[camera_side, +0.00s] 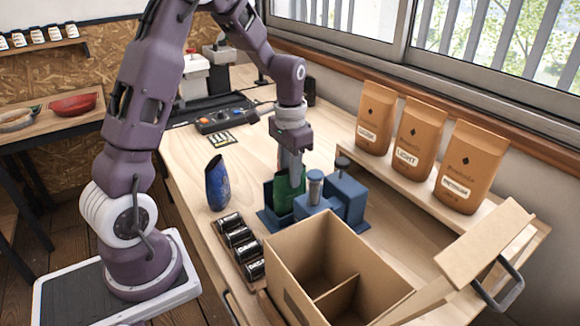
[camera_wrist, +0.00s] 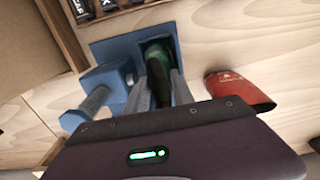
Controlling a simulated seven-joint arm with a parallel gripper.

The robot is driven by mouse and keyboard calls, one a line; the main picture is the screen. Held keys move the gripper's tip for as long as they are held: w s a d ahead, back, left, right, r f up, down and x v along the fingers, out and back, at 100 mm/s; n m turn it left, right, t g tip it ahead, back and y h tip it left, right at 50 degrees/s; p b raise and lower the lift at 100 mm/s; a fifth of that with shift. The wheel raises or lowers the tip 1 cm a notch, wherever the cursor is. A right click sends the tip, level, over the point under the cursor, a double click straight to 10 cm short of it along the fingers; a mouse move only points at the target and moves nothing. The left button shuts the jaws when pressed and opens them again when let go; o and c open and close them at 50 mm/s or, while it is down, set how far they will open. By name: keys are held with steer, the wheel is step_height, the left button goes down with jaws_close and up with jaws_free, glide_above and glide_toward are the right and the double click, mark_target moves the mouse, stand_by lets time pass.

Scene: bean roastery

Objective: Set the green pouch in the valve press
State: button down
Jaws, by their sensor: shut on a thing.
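The green pouch (camera_side: 284,196) stands upright within the blue valve press (camera_side: 346,196), at the press's left part. Its lower end is hidden by the press walls and I cannot tell whether it touches the bottom. My gripper (camera_side: 294,180) points down from above and is shut on the green pouch. In the wrist view, the pouch (camera_wrist: 156,52) shows dark green between the two grey fingers of my gripper (camera_wrist: 162,90), inside the blue frame of the press (camera_wrist: 108,50). The plunger of the press lies to the left there.
A blue pouch (camera_side: 217,186) stands left of the press. A red pouch (camera_wrist: 240,88) lies right of the press in the wrist view. A rack of black tins (camera_side: 238,246) and an open cardboard box (camera_side: 335,262) stand in front. Kraft bags (camera_side: 420,140) line the window shelf.

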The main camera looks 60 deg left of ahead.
steer(key=c, duration=1)
jaws_free()
steer(key=shift+o, duration=0.2)
steer(key=shift+o, duration=1.4)
steer(key=shift+r, duration=3.45)
